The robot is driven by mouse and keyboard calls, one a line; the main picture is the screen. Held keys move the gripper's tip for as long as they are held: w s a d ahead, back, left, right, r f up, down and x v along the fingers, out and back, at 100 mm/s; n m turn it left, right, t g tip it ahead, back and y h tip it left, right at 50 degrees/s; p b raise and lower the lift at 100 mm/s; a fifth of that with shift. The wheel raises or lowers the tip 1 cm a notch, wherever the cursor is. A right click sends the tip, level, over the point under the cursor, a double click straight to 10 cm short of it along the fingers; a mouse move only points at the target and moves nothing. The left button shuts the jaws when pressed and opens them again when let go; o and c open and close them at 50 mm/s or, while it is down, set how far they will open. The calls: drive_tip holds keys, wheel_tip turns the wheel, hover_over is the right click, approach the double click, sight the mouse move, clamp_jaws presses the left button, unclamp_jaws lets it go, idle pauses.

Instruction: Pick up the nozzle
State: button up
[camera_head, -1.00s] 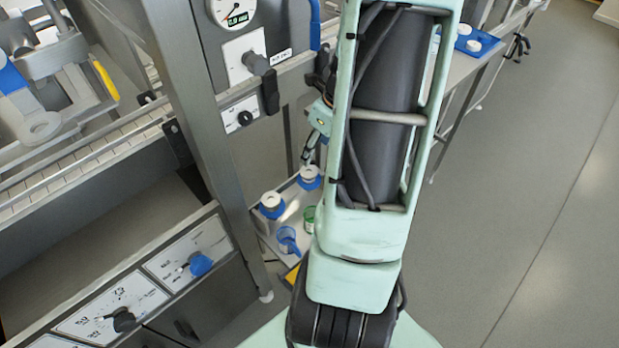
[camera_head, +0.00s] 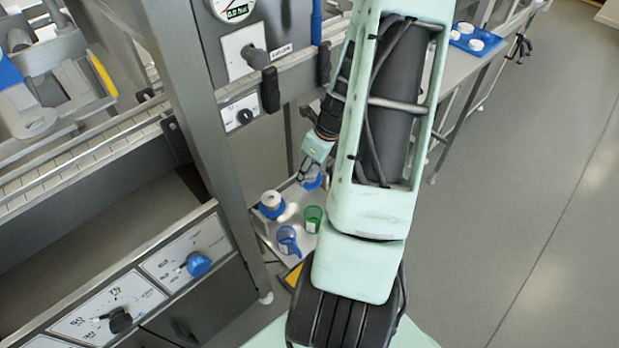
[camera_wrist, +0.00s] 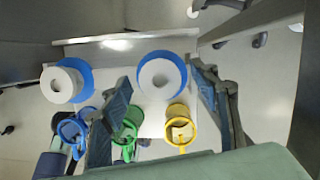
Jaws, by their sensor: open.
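Two white pieces with blue collars, which look like nozzles, stand on a small tray (camera_head: 262,232) beside the machine. The near nozzle (camera_head: 271,203) shows clearly in the head view; the far nozzle (camera_head: 313,182) is partly hidden by my gripper (camera_head: 308,168). In the wrist view, my gripper (camera_wrist: 160,77) is open, with a finger on either side of one nozzle (camera_wrist: 172,66). I cannot tell how high the fingertips are above it. The other nozzle (camera_wrist: 80,72) is outside the fingers, to the left.
A blue jug (camera_head: 287,240) and a green jug (camera_head: 312,218) stand on the tray. A yellow jug (camera_wrist: 181,130) shows close to the right finger in the wrist view. The machine's steel post (camera_head: 200,90) rises left of the tray. Open floor (camera_head: 540,200) lies right.

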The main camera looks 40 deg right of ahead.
drive_tip(key=c, duration=1.3)
drive_tip(key=shift+c, duration=0.5)
drive_tip(key=shift+r, duration=0.15)
